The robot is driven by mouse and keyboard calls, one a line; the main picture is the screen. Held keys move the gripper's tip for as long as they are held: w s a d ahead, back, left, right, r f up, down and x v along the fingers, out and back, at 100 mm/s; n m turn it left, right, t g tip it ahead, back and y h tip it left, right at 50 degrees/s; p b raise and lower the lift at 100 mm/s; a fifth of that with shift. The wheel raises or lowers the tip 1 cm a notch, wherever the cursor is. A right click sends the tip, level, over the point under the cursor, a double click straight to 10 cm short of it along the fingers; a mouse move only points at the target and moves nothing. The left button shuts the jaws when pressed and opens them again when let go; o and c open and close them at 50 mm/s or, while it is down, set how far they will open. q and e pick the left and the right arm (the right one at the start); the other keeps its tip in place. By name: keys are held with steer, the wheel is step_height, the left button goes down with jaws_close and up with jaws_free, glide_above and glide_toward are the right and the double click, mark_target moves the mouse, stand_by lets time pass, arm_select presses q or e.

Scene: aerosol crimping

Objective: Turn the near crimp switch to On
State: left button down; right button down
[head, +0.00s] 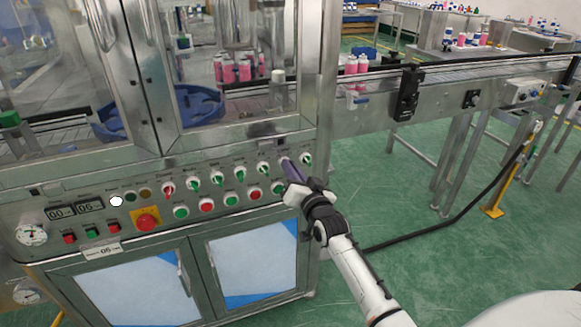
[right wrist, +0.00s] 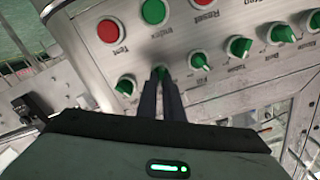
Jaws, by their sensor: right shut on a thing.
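The control panel (head: 70,235) on the machine front carries a row of rotary switches with white rims. My right gripper (head: 289,168) reaches up from the lower right to the switch second from the right end of that row. In the right wrist view the dark fingers (right wrist: 161,92) are closed around this switch's green knob (right wrist: 160,72), of which only a little shows. The fingers hide most of the knob, so I cannot read its angle. My left gripper is not in view.
The outermost switch (head: 306,158) and another green switch (head: 263,168) flank the gripped one. Red and green push buttons (head: 256,193) sit below. A conveyor (head: 440,85) runs to the right, with open green floor beneath.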

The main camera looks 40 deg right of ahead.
steer(key=shift+m, duration=0.3)
steer(key=c, duration=1.9)
jaws_free()
steer(key=v, duration=1)
steer(key=shift+s, duration=0.2)
